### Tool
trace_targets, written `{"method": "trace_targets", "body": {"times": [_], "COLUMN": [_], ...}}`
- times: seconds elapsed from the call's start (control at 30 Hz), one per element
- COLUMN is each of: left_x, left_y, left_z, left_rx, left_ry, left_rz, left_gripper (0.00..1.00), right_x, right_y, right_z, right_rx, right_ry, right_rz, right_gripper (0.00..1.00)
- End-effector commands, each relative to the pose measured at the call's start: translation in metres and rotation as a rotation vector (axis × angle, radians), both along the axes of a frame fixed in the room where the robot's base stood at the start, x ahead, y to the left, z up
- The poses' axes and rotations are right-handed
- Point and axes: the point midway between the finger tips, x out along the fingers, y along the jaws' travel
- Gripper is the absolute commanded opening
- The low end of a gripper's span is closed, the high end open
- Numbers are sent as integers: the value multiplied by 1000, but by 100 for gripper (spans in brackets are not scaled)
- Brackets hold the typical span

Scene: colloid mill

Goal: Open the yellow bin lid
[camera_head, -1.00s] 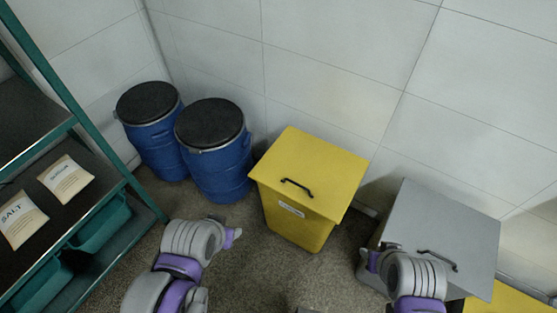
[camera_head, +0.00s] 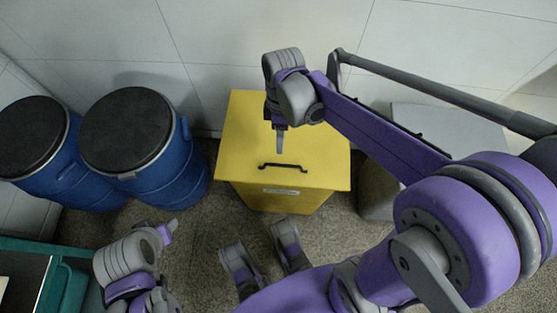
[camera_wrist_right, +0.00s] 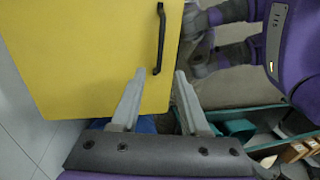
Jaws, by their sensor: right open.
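The yellow bin (camera_head: 285,202) stands on the floor against the wall. Its flat yellow lid (camera_head: 250,150) is down, with a black bar handle (camera_head: 283,166) near the front edge. My right gripper (camera_head: 280,150) hangs over the lid, just behind the handle in the head view. In the right wrist view, its two grey fingers (camera_wrist_right: 160,72) are apart and empty, with one end of the handle (camera_wrist_right: 160,40) in line with the gap between their tips. I cannot tell whether they touch it. My left gripper (camera_head: 168,233) is low at the left, away from the bin; its jaws are unclear.
Two blue drums with black lids (camera_head: 127,130) stand left of the bin. A grey bin (camera_head: 450,125) stands to the right, partly hidden behind my right arm. A green-framed shelf (camera_head: 60,245) is at the lower left.

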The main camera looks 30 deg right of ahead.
Motion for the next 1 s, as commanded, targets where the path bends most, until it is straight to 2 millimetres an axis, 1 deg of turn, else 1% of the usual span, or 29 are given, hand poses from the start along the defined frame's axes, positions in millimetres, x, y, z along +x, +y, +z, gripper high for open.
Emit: {"method": "trace_targets", "body": {"times": [0.3,0.4,0.5,0.6,0.7,0.93,0.97,1.0], "left_x": [1,1,2,2,2,2,2,2], "left_y": [0,0,0,0,0,0,0,0], "left_z": [-21,-27,-32,-34,-35,-34,-34,-34], "left_rx": [0,0,0,0,0,0,0,0], "left_ry": [8,10,11,12,12,12,12,12], "left_rz": [0,0,0,0,0,0,0,0], "left_gripper": [50,50,50,50,50,50,50,50], "right_x": [-10,-13,-15,-16,-17,-17,-17,-17], "right_y": [6,8,9,10,10,10,10,10], "right_z": [-58,-74,-86,-93,-96,-96,-96,-96], "right_rx": [-1,-1,-1,-1,-1,-1,-1,-1], "right_ry": [-1,-1,-2,-2,-3,-3,-3,-3], "right_rz": [-2,-2,-2,-2,-2,-3,-3,-3], "right_gripper": [45,45,45,45,45,45,43,36]}}
